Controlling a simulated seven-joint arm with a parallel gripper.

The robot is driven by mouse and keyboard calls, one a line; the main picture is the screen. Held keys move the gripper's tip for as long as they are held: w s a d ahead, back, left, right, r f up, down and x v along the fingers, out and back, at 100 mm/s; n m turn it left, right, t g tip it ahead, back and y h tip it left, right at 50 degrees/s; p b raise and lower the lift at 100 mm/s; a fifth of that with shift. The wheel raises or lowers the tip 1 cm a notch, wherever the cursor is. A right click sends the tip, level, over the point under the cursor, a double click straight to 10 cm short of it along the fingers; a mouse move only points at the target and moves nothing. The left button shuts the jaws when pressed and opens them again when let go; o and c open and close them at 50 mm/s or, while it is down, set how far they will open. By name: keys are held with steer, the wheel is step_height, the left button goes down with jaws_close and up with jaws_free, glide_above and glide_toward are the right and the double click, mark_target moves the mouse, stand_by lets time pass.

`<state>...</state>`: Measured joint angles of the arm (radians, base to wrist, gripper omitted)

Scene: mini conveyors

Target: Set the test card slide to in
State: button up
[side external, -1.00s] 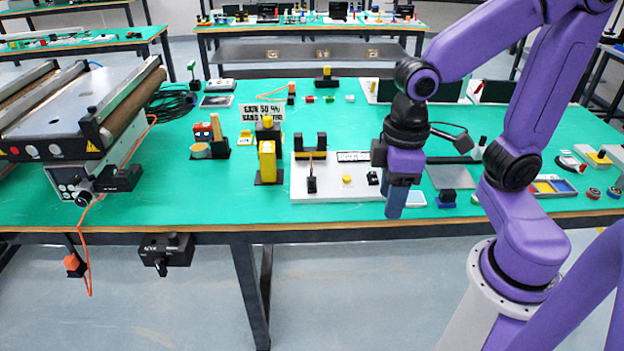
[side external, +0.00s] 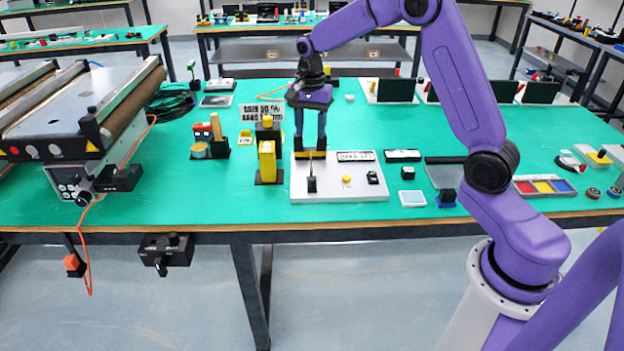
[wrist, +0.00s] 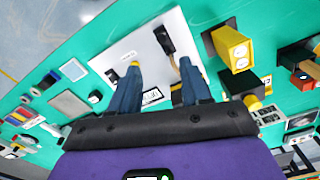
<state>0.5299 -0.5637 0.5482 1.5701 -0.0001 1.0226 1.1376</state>
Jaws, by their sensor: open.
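A white panel (side external: 330,190) lies on the green bench and also fills the upper middle of the wrist view (wrist: 125,45). At its back left stands a dark fixture with a yellow stripe (side external: 309,154), which may be the test card slide; no readable in/out mark shows. My gripper (side external: 310,140) points down at this fixture, fingers apart and nothing visibly held. In the wrist view my gripper (wrist: 159,66) has its two blue fingers over the panel, with the fixture partly hidden by the right finger. I cannot tell whether the fingers touch it.
The panel also carries a black lever switch (side external: 311,184), a yellow button (side external: 346,180) and a black rocker (side external: 373,177). A tall yellow block (side external: 267,162) stands close on the left. A conveyor (side external: 85,110) is farther left. Open green surface lies behind the panel.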

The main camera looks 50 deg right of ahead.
steer(key=d+m, duration=0.1)
glide_toward(312, 178)
step_height(312, 178, down, 10)
steer(key=shift+s+a+f, duration=0.1)
stand_by(0.5)
jaws_close()
